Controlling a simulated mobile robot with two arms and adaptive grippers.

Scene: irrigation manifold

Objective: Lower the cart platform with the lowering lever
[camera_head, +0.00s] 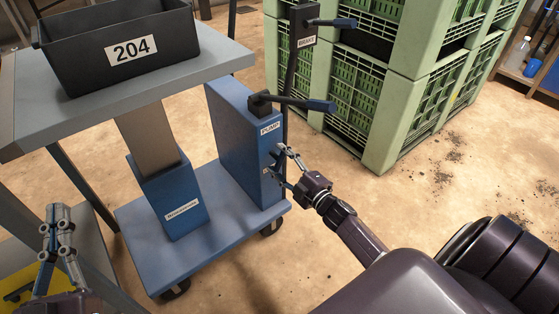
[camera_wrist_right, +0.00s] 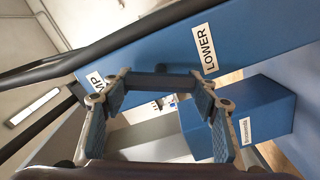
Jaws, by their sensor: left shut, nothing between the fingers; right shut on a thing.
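The cart has a blue base (camera_head: 190,240), a blue column (camera_head: 170,195) and a raised grey platform (camera_head: 110,95) at the left in the head view. A blue pump housing (camera_head: 240,140) stands on the base. My right gripper (camera_head: 276,165) is at the housing's right side, shut on the lowering lever, which is mostly hidden there. In the wrist view the lever (camera_wrist_right: 160,81) shows as a short dark blue bar between the fingers, below the LOWER label (camera_wrist_right: 202,47). My left gripper (camera_head: 58,215) is shut and empty at the lower left.
A black bin marked 204 (camera_head: 125,45) stands on the platform. The pump handle (camera_head: 300,103) extends right above my right gripper; the brake lever (camera_head: 328,22) is higher up. Green crates (camera_head: 400,110) are stacked behind. Floor at the right is clear apart from scattered dirt.

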